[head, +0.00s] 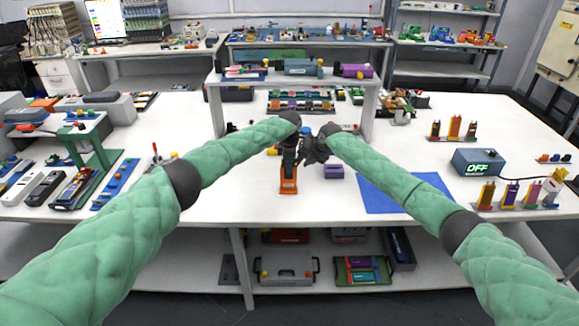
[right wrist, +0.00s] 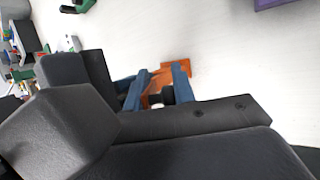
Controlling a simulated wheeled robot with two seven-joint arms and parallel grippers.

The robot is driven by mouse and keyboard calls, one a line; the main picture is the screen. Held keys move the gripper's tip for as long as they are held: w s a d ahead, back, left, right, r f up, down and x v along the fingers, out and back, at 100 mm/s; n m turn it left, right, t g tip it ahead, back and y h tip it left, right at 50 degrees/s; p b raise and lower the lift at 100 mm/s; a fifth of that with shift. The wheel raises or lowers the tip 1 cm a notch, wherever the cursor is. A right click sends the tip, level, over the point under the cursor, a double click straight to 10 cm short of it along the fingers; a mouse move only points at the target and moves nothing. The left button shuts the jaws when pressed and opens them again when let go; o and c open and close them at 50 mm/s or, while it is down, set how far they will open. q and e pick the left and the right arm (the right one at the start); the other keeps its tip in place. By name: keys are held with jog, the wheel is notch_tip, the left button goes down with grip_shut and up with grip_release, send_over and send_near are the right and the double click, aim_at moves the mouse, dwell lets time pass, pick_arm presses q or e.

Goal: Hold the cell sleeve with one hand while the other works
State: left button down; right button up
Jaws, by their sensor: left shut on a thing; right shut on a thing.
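An orange piece (head: 288,187), which looks like the cell sleeve, stands on the white table at front centre. My left gripper (head: 289,165) is directly above it and shut on its upper part. My right gripper (head: 313,153) is close beside the left one, on its right and slightly higher. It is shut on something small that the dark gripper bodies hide. In the right wrist view, blue finger-like parts (right wrist: 160,90) flank part of the orange piece (right wrist: 176,71). A purple block (head: 333,171) lies on the table just right of the grippers, apart from them.
A blue mat (head: 400,194) lies bare to the right. A box reading OFF (head: 479,162) and a row of upright colored cells (head: 508,195) stand further right. A white raised shelf (head: 300,80) spans behind the grippers. Trays and a green stand (head: 90,145) fill the left side.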

pick_arm(q)
jog(key=c, duration=1.5)
grip_release()
notch_tip(320, 180, up, 12)
